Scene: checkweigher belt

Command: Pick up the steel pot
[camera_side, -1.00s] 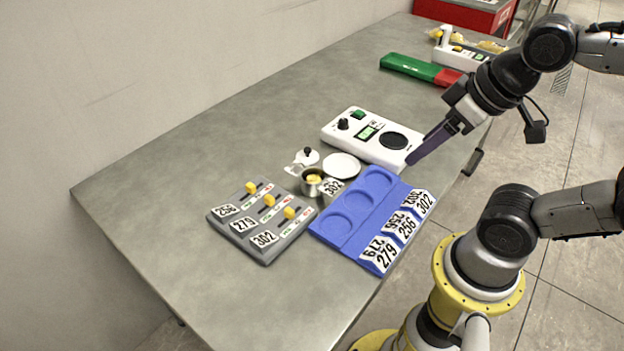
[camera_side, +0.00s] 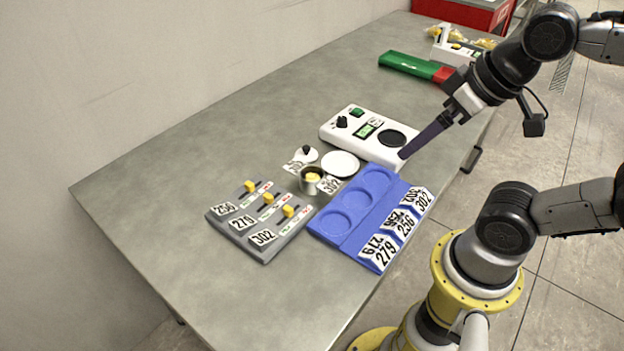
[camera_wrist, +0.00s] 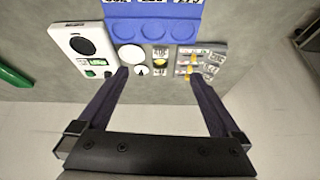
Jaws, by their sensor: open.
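The steel pot (camera_side: 312,181) is a small metal cup with something yellow inside. It stands on the table among a white disc (camera_side: 341,164), a white lid with a black knob (camera_side: 306,154) and a 302 label (camera_side: 330,186). In the wrist view the pot (camera_wrist: 160,66) shows small, ahead of and between the fingers. My gripper (camera_side: 404,155) is above the right end of the white scale, to the right of the pot and apart from it. In the wrist view my gripper (camera_wrist: 158,78) is open, with nothing between its fingers.
The blue tray (camera_side: 341,234) with round recesses and number labels lies just right of the pot. A grey slider panel (camera_side: 262,220) lies to its left. The white scale (camera_side: 358,148) is behind. A green and red bar (camera_side: 410,66) lies further back. The table's left part is clear.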

